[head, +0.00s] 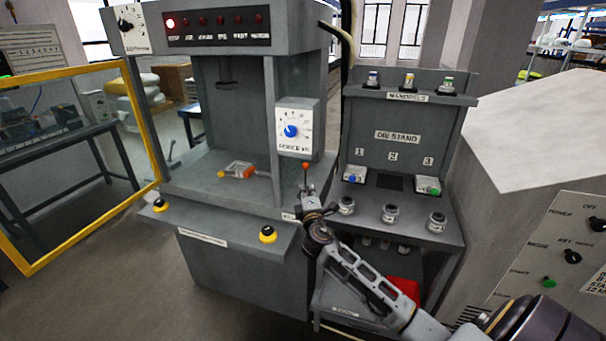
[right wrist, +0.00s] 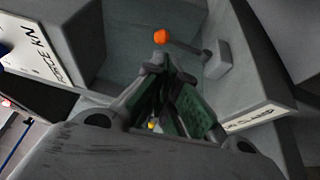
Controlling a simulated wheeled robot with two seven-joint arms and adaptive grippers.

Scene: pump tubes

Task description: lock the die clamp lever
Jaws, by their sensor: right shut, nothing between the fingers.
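The die clamp lever has an orange-red knob (head: 305,166) on a thin stem that stands at the right front corner of the press bed. In the right wrist view the knob (right wrist: 160,37) shows just beyond the fingertips, with its rod running right to a small grey block (right wrist: 218,60). My right gripper (head: 318,210) is shut and empty, just below and in front of the knob. It also shows in the right wrist view (right wrist: 166,68); contact with the lever cannot be told. A partly hidden clamp label (right wrist: 256,118) is beside it. My left gripper is not in view.
The press bed (head: 215,190) holds an orange and yellow piece (head: 237,170). A force dial box (head: 298,128) hangs above the lever. Yellow buttons (head: 268,235) sit on the press's front ledge. The die stand (head: 400,215) is close on the right.

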